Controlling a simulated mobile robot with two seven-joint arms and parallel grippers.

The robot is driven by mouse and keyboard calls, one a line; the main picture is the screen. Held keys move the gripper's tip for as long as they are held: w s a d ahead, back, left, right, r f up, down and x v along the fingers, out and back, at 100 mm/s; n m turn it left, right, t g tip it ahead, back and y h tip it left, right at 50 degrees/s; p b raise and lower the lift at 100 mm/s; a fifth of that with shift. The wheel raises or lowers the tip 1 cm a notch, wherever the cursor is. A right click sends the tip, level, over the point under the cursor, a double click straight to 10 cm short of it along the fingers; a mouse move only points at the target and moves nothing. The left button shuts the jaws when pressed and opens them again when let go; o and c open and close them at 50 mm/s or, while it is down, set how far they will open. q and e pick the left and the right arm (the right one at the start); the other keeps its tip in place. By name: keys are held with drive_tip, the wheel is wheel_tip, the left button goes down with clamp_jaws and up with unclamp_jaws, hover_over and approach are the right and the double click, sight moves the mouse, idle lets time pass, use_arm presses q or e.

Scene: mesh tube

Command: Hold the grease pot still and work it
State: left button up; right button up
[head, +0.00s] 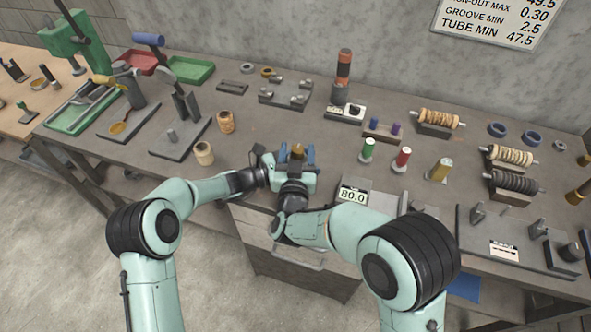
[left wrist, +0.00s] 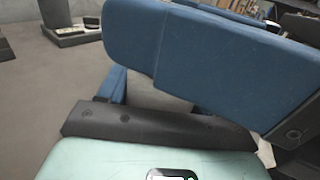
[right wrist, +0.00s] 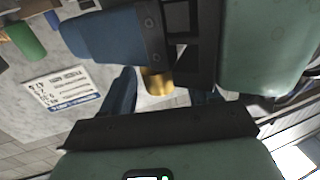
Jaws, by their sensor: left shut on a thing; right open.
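The grease pot (head: 297,150), a small brass-brown piece, shows between the two grippers near the table's front edge. Its gold side also shows in the right wrist view (right wrist: 157,84). My left gripper (head: 272,163) comes in from the left and is shut on it, its fingers mostly hidden. My right gripper (head: 298,158) is open, with its blue fingers on either side of the pot; I cannot tell whether they touch it. In the left wrist view a large blue finger of the right gripper crosses close in front, and the pot is hidden.
The grey bench (head: 330,140) is crowded. Two tan cylinders (head: 204,153) stand left of the grippers. A drawer cabinet (head: 290,250) is below.

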drive_tip(key=s, duration=0.9)
drive_tip(key=shift+a, duration=0.25)
